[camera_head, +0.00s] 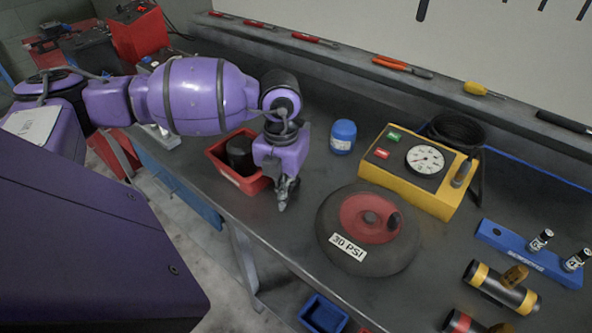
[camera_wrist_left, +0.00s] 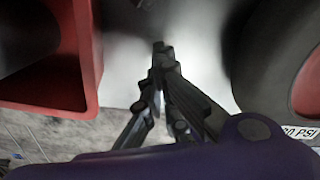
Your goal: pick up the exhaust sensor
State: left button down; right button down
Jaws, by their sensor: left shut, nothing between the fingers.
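I cannot tell for sure which thing is the exhaust sensor. A small grey-topped probe-like part (camera_head: 463,172) sits at the right end of the yellow gauge box (camera_head: 408,198). Two small labelled cylinders (camera_head: 540,240) stand on a blue rack (camera_head: 505,250) at the right. My left gripper (camera_head: 284,207) points down over the bench, between the red bin and the tyre, well left of these. It is shut and empty; its fingers meet in the left wrist view (camera_wrist_left: 162,50). My right gripper is not in view.
The red bin (camera_head: 222,160) holding a black cylinder is left of my gripper. A tyre marked 30 PSI (camera_head: 335,262) lies to its right. A blue jar (camera_head: 343,136) stands behind. Bare bench shows around the blue jar.

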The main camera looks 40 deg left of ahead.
aim_at(297, 180)
pick_arm(q)
jog(key=w, duration=0.2)
jog(key=w+a, duration=0.1)
jog(key=w, duration=0.4)
jog(key=shift+w+a, duration=0.15)
jog(key=shift+a, duration=0.2)
jog(key=shift+w+f+p, duration=0.2)
jog(key=shift+p, duration=0.1)
jog(key=shift+a+f, duration=0.1)
jog(key=shift+f, duration=0.65)
jog(key=shift+s, duration=0.1)
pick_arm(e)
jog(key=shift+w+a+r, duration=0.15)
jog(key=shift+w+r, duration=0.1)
pick_arm(q)
jog(key=shift+f, duration=0.1)
